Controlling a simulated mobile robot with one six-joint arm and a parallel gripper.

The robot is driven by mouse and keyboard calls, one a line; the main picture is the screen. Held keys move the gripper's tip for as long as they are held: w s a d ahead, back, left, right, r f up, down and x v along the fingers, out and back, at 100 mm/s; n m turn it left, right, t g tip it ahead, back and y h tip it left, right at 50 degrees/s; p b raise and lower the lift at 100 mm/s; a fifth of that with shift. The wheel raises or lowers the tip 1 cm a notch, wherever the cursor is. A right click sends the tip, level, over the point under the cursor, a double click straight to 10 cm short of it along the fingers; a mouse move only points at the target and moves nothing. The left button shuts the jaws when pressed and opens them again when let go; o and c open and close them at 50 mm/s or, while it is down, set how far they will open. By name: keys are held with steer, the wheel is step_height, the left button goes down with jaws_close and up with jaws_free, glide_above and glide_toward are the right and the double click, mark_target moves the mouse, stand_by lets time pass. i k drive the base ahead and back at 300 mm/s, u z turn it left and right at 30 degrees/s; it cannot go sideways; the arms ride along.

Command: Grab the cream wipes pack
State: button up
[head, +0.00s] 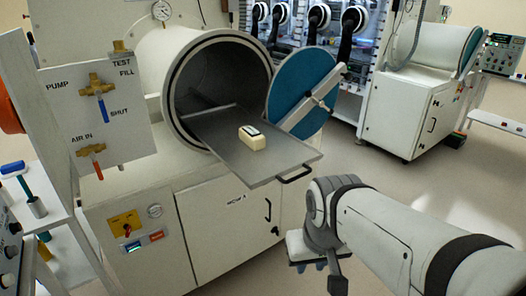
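The cream wipes pack (253,139) is a small cream block with a dark-edged pale patch on top. It lies on the grey metal tray (228,150), which is slid out of the round chamber opening. My gripper (314,269) is at the lower middle of the head view, in front of and below the tray's handle, apart from the pack. The gripper is seen from behind and partly covered by my wrist. Its finger gap does not show clearly.
The chamber's round door (298,90) with a blue-green face stands open right of the tray. The tray handle (295,174) sticks out at the front. A valve panel (95,110) and a white cart (40,215) stand at left. Open floor lies at right.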

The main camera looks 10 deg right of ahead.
mark_target(252, 137)
steer(key=u, duration=1.9)
steer(key=k, duration=0.85)
steer(key=z, duration=1.05)
steer(key=i, duration=1)
